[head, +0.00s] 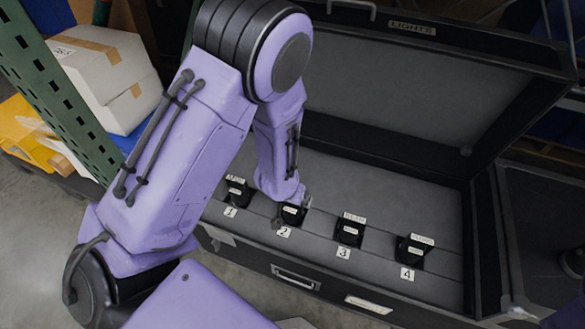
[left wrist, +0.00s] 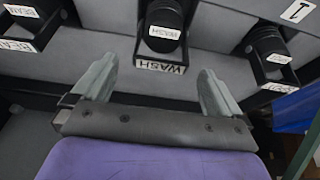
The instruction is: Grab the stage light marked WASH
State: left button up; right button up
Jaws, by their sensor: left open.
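The stage light marked WASH (left wrist: 163,28) is a black cylinder in a black holder, with white WASH labels. It shows at top centre in the left wrist view. In the head view it is the light at number 2 (head: 292,215), partly covered by my left gripper. My left gripper (left wrist: 157,72) is open, its two grey fingers spread to either side of the WASH light's line. No light is between the fingers' pads in the wrist view; the light appears just beyond the tips. My right gripper is in neither view.
The lights stand in a row in an open black case (head: 375,165) labelled LIGHTS. Neighbours are the light at number 1 (head: 237,190), number 3 (head: 349,231) and number 4 (head: 414,252). A green rack post (head: 60,90) and cardboard boxes (head: 105,75) are at left.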

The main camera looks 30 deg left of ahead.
aim_at(292, 206)
pick_arm(q)
jog(key=x, duration=0.2)
jog(key=shift+w+f, duration=0.1)
jog(key=shift+f, duration=0.25)
jog(key=x, duration=0.1)
jog(key=b+x, duration=0.1)
jog(key=x, duration=0.3)
jog(key=shift+s+f+b, duration=0.1)
jog(key=shift+s+b, duration=0.2)
jog(key=shift+b, duration=0.1)
jog(key=shift+s, duration=0.1)
jog(key=shift+c, duration=0.9)
grip_shut()
